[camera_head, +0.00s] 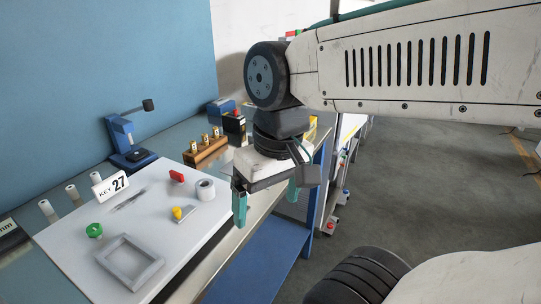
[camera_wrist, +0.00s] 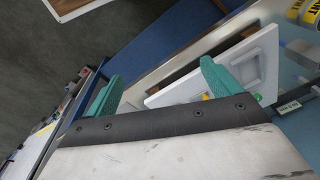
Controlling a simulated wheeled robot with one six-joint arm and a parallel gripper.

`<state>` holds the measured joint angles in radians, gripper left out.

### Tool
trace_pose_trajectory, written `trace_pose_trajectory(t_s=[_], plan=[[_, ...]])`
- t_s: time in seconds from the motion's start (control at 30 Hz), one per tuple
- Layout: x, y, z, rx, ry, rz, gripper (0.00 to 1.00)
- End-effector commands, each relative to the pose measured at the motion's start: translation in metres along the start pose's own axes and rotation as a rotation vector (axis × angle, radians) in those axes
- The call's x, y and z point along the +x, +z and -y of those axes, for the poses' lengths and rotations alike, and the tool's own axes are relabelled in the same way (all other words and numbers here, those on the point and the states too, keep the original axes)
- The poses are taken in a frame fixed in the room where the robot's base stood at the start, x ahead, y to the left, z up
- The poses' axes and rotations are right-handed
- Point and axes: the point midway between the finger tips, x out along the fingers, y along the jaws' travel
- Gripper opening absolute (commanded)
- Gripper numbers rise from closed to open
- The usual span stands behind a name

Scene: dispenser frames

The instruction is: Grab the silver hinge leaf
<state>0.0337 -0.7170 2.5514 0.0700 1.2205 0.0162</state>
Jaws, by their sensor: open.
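A thin silver piece (camera_head: 130,199) lies flat on the white board (camera_head: 75,243) behind the grey square frame (camera_head: 130,262); it looks like the hinge leaf, but it is too small to be sure. My gripper (camera_head: 267,198) is open and empty, with green fingers pointing down. It hangs to the right of the board, above the bench's front edge, well apart from the silver piece. In the wrist view my gripper (camera_wrist: 158,82) shows the white board (camera_wrist: 172,97) partly behind one finger; I cannot make out the silver piece there.
The board also holds a green knob (camera_head: 94,230), a yellow-topped piece (camera_head: 178,213), a red block (camera_head: 176,176), a pale ring (camera_head: 205,189) and a "KEY 27" sign (camera_head: 110,186). A wooden block (camera_head: 205,151) and a blue stand (camera_head: 128,143) are behind.

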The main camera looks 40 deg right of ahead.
Motion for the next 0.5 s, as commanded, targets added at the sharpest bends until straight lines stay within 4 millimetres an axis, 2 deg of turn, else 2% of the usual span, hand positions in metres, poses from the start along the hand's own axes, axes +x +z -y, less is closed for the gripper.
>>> trace_pose_trajectory(t_s=[0.17, 0.27, 0.37, 0.47, 0.5], plan=[[0.02, -0.037, 0.021, 0.325, -0.237, 0.113, 0.89], [0.032, -0.074, 0.027, 0.597, -0.416, 0.177, 0.89], [0.043, -0.118, 0.02, 0.884, -0.592, 0.226, 0.89], [0.056, -0.164, -0.003, 1.184, -0.765, 0.263, 0.89], [0.062, -0.182, -0.018, 1.308, -0.834, 0.275, 0.89]])
